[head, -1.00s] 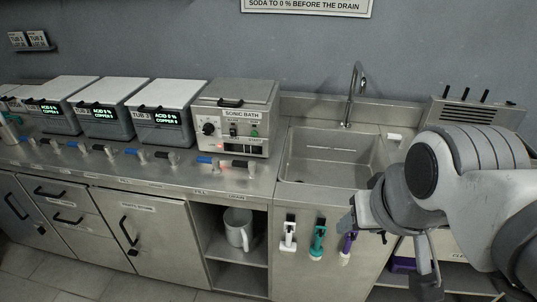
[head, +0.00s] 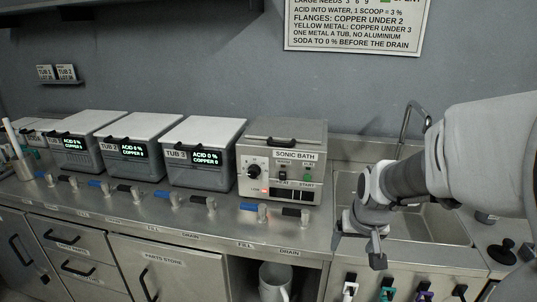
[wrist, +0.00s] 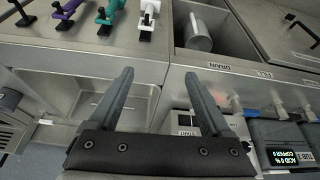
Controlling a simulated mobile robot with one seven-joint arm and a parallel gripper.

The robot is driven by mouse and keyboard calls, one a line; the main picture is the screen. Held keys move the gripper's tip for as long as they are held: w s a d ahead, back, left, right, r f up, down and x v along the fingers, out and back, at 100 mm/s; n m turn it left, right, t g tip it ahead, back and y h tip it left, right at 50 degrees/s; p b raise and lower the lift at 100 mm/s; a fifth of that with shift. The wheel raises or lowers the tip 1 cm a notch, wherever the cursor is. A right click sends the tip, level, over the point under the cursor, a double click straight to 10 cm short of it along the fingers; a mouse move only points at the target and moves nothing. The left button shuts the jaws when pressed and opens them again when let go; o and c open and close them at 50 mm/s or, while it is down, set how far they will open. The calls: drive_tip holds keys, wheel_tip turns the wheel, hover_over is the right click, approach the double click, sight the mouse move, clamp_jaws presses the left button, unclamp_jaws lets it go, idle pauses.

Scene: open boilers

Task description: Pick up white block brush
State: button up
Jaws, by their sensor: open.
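The white block brush (head: 349,291) hangs on the cabinet front below the sink, at the bottom edge of the head view and partly cut off. In the wrist view the white brush (wrist: 148,18) is at the top, left of the shelf opening. A teal brush (wrist: 110,14) and a purple brush (wrist: 70,10) hang beside it. My gripper (head: 358,246) is above the counter's front edge by the sink, over the white brush and apart from it. In the wrist view my gripper (wrist: 159,76) has its fingers spread with nothing between them.
The sink (head: 436,222) with its tall faucet (head: 407,122) is behind my gripper. The sonic bath (head: 282,160) stands left of it, with several lidded tubs farther left. A grey jug (head: 274,282) sits in the open shelf left of the brushes.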

approach(352, 284)
drive_tip(key=shift+m, duration=0.4)
drive_tip(key=b+x, duration=0.3)
drive_tip(key=x, duration=0.1)
drive_tip(key=shift+s, duration=0.1)
drive_tip(key=shift+b+x, duration=1)
drive_tip(key=shift+x, duration=2.3)
drive_tip(key=shift+r, duration=0.1)
clamp_jaws()
